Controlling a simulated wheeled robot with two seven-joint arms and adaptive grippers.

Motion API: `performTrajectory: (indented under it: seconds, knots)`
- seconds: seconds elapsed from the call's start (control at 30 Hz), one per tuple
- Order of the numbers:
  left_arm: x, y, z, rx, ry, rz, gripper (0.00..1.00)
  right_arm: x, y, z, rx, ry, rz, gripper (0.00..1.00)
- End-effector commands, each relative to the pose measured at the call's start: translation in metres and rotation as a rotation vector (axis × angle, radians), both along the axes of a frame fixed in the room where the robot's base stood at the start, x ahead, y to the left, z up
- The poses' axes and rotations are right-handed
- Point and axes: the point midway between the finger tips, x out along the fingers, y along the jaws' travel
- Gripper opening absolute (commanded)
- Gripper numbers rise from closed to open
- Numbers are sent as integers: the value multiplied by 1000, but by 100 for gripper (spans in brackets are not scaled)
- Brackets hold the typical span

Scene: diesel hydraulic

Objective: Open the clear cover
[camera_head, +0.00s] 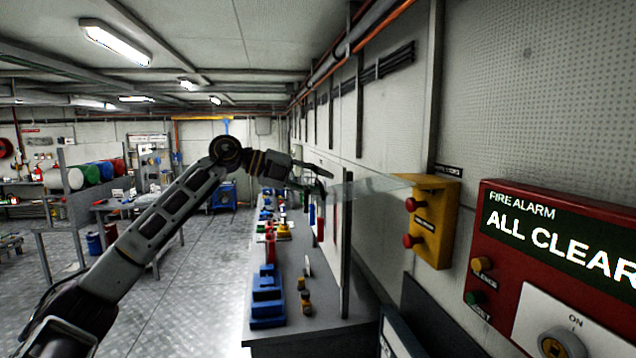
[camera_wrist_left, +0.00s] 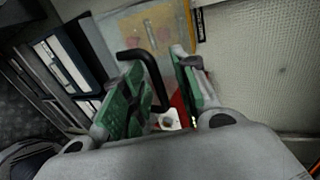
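The clear cover (camera_head: 372,186) is a see-through panel standing out to the left from the yellow box (camera_head: 436,225) on the right wall. The box has two red buttons. In the left wrist view a hazy clear panel (camera_wrist_left: 128,32) lies in front of a yellow surface. A black bent handle (camera_wrist_left: 143,60) shows by the fingers there. My left gripper (camera_head: 325,180) is at the cover's outer end; in the left wrist view its green-padded fingers (camera_wrist_left: 165,88) are apart, with the handle at the gap. Contact is unclear. My right gripper is out of view.
A red fire alarm panel (camera_head: 560,255) reading "ALL CLEAR" is right of the yellow box. A long workbench (camera_head: 318,322) with blue, red and yellow parts runs below along the wall. Open floor (camera_head: 200,290) lies to the left.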

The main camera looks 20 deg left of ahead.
Motion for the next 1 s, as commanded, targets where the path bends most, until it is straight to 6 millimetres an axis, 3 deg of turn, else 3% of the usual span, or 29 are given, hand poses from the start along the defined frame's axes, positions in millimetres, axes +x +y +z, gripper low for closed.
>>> performTrajectory:
  seconds: [0.47,1.0]
  knots:
    - [-5,8,2,-1,1,0,30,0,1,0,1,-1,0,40]
    - [-45,64,25,1,1,3,30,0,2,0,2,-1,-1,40]
